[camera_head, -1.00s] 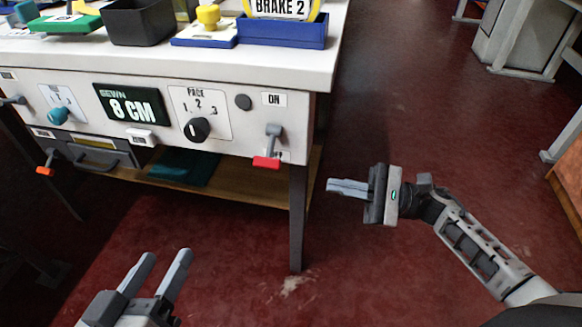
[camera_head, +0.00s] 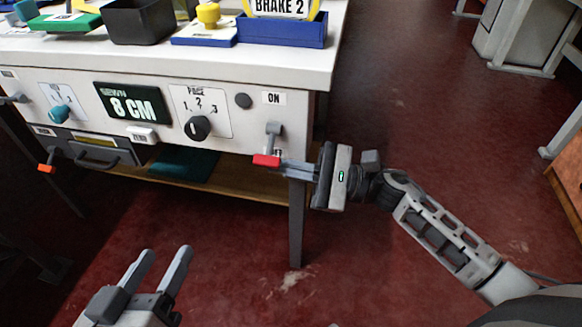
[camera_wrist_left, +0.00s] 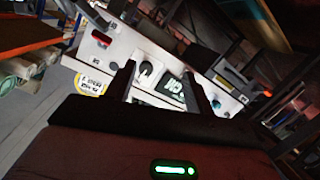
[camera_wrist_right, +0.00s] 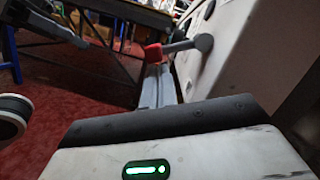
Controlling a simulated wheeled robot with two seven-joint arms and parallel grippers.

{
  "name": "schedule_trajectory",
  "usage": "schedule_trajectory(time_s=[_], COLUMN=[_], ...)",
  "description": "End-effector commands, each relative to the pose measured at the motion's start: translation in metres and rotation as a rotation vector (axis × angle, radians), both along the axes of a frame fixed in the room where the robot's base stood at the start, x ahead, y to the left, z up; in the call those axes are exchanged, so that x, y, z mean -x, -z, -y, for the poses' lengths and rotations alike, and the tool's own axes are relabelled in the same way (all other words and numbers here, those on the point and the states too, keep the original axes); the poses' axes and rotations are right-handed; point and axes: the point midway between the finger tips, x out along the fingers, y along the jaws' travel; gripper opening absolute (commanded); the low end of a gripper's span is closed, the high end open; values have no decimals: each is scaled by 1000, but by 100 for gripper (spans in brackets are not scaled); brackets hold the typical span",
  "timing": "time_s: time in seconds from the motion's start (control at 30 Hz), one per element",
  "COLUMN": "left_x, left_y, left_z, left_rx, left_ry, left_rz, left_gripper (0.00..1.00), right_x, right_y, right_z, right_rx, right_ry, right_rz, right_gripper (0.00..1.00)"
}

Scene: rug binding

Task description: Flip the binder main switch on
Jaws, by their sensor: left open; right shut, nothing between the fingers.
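The main switch lever (camera_head: 272,143) is on the right end of the white front panel, below the ON label (camera_head: 273,98). Its red-tipped handle (camera_head: 267,161) hangs down. My right gripper (camera_head: 284,167) is shut and empty, with its fingertips right at the red tip, coming from the right. In the right wrist view the red tip (camera_wrist_right: 153,54) is at the far end of the closed fingers (camera_wrist_right: 157,88); whether they touch I cannot tell. My left gripper (camera_head: 159,266) is open and empty, low in front of the bench, well away from the lever.
A bench leg (camera_head: 296,222) stands just below my right gripper. The floor to the right is clear.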

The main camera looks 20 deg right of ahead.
Motion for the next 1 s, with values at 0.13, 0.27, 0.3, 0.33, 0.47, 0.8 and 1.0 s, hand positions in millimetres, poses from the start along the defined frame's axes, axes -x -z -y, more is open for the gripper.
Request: schedule_trajectory(time_s=[0.13, 0.27, 0.3, 0.33, 0.47, 0.8, 1.0], left_x=[1, 1, 1, 1, 1, 1, 1], left_y=[3, 4, 5, 5, 4, 5, 6], left_z=[0, 0, 0, 0, -1, -1, -2], left_rx=[-7, -10, -12, -12, -14, -30, -38], left_ry=[2, 5, 5, 5, 6, 4, 3], left_rz=[-6, -7, -8, -8, -7, -11, -13], left_gripper=[53, 53, 53, 53, 53, 53, 53], right_x=[0, 0, 0, 0, 1, 4, 5], right_y=[0, 0, 0, 0, -1, -3, -5], right_z=[0, 0, 0, 0, -1, -2, -3], right_rx=[0, 0, 0, -1, -9, -43, -63], right_ry=[0, 0, 0, 0, 0, -1, 0], right_rz=[-1, -1, -1, -2, -14, -63, -91], right_gripper=[0, 0, 0, 0, 0, 0, 0])
